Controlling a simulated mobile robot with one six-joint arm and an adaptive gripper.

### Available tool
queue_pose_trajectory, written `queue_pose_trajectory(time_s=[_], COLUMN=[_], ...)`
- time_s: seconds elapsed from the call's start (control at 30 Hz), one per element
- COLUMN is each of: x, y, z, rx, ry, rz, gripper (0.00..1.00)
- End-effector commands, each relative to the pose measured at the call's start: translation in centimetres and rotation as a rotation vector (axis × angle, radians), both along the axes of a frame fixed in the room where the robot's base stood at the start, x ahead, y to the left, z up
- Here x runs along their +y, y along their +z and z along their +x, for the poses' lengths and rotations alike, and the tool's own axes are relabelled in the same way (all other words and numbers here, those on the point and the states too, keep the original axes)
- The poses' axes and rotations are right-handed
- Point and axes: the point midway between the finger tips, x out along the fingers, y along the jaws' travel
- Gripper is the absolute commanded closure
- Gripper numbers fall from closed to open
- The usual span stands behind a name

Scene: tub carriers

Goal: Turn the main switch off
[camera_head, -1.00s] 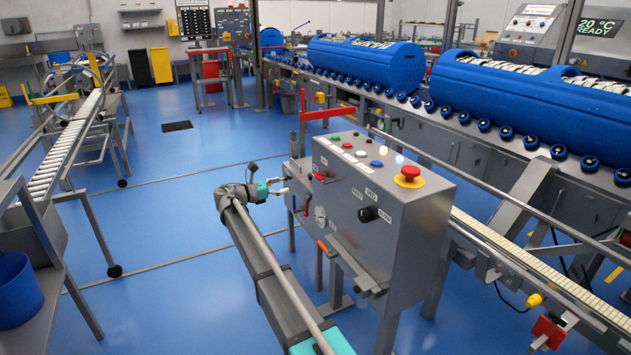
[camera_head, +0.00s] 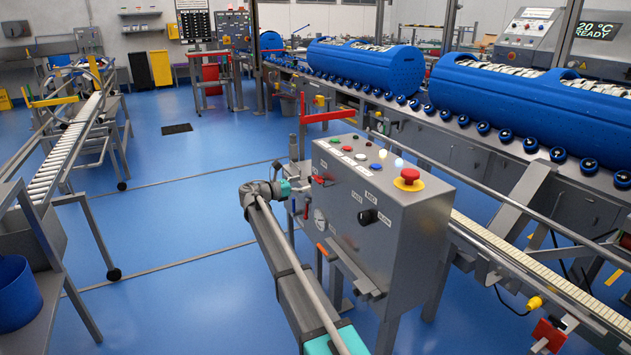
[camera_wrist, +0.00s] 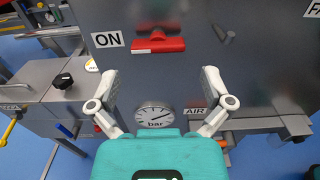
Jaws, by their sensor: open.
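The main switch is a red handle (camera_wrist: 158,46) on the grey cabinet face (camera_wrist: 260,75), lying roughly horizontal in the wrist view. A white ON label (camera_wrist: 107,39) is left of it. In the head view the red handle (camera_head: 318,180) shows small on the cabinet's left face. My gripper (camera_wrist: 160,84) is open and empty, its two fingers spread below the handle in the wrist view. The handle lies beyond the fingertips, between their lines. I see no contact. In the head view my gripper (camera_head: 300,186) is close to that face, partly hard to make out.
A round pressure gauge (camera_wrist: 154,115) sits below the handle, with an AIR label (camera_wrist: 195,111) beside it. A red emergency button (camera_head: 409,175) tops the cabinet. Blue floor left of the cabinet is clear.

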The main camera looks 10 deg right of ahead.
Motion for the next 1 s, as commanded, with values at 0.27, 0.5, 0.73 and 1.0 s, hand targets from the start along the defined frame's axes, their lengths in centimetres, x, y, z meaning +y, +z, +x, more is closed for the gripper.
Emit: queue_pose_trajectory(time_s=[0.27,0.5,0.73,1.0], x=[-3.8,-5.3,-5.6,-5.5], y=[0.0,0.0,0.0,0.0], z=[1.3,1.8,1.8,1.8], rx=[0.000,0.000,0.000,0.000], ry=[0.000,0.000,0.001,0.001], rz=[0.000,0.000,0.000,0.000], gripper=[0.00,0.00,0.00,0.24])
